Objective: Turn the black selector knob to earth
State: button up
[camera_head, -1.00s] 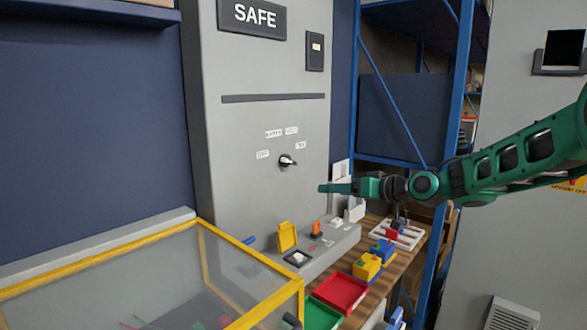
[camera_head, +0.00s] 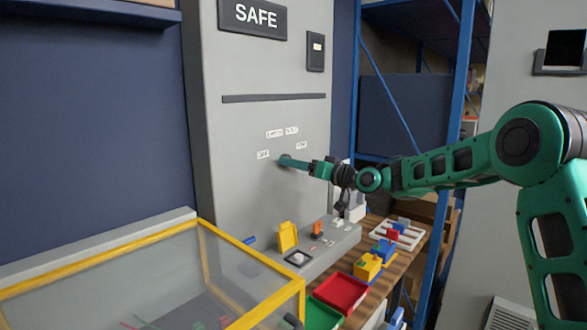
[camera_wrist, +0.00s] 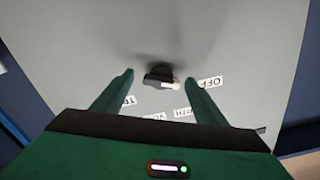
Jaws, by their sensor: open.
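The black selector knob (camera_wrist: 160,72) sits on the grey cabinet panel (camera_wrist: 225,35) in the wrist view, with a pale pointer mark on it. My gripper (camera_wrist: 159,80) is open, with one green finger on each side of the knob. Whether either finger touches the knob I cannot tell; a gap shows on both sides. White position labels surround the knob, among them OFF (camera_wrist: 210,82) and a partly hidden label (camera_wrist: 129,102). In the head view my gripper (camera_head: 284,160) is at the panel and its fingers hide the knob.
A SAFE sign (camera_head: 256,15) is high on the cabinet. Below the knob is a grey control box (camera_head: 330,248) with a raised yellow cover (camera_head: 287,236). A yellow-framed clear case (camera_head: 250,268) stands at front left. Red (camera_head: 341,291) and green trays lie on the bench.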

jog(key=shift+w+a, duration=0.4)
jog(key=shift+a, duration=0.1)
jog(key=c, duration=1.1)
jog(key=shift+o, duration=0.2)
